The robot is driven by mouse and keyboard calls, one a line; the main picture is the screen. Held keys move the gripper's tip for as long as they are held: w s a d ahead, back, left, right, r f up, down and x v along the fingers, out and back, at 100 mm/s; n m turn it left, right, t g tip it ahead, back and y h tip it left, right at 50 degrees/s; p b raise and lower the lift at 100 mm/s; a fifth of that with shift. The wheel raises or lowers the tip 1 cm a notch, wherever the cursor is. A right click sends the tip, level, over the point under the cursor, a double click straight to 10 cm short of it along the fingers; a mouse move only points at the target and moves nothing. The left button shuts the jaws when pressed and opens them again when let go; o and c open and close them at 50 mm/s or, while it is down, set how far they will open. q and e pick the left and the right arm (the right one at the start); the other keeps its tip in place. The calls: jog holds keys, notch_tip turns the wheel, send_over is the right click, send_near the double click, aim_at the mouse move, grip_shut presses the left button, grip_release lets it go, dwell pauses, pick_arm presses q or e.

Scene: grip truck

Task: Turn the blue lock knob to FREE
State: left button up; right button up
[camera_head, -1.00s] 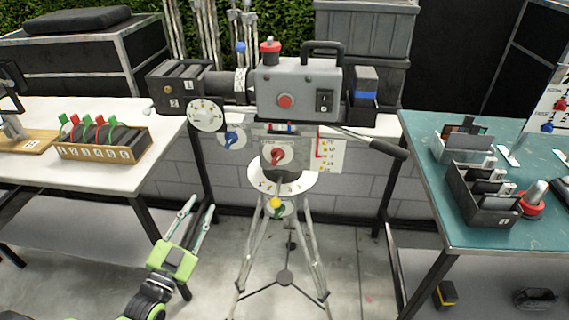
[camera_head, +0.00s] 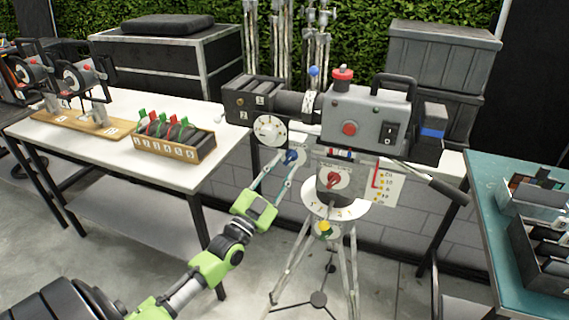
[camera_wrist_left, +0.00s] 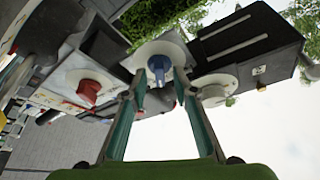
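The blue lock knob (camera_head: 291,157) sits on a pale round dial under the film camera (camera_head: 365,122), at the left side of the tripod head. It also shows in the left wrist view (camera_wrist_left: 158,66), pointing roughly up and down in the picture. My left gripper (camera_head: 281,168) reaches up to it from the lower left. In the wrist view its two fingertips (camera_wrist_left: 160,78) stand apart, one on each side of the knob, with gaps visible. I cannot tell whether the tips reach past the knob's front. The FREE marking is not readable. My right gripper is out of view.
A red knob (camera_head: 334,178) and a yellow knob (camera_head: 325,228) are close by on the tripod head. A white numbered dial (camera_head: 270,131) is just above the blue knob. Tripod legs (camera_head: 292,262) stand below. A white table (camera_head: 100,112) is left, a teal table (camera_head: 490,215) right.

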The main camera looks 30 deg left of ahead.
pick_arm(q)
jog(key=shift+w+r, duration=0.15)
jog(key=shift+w, duration=0.3)
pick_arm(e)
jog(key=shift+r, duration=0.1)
pick_arm(q)
jog(key=shift+c, duration=0.2)
grip_shut()
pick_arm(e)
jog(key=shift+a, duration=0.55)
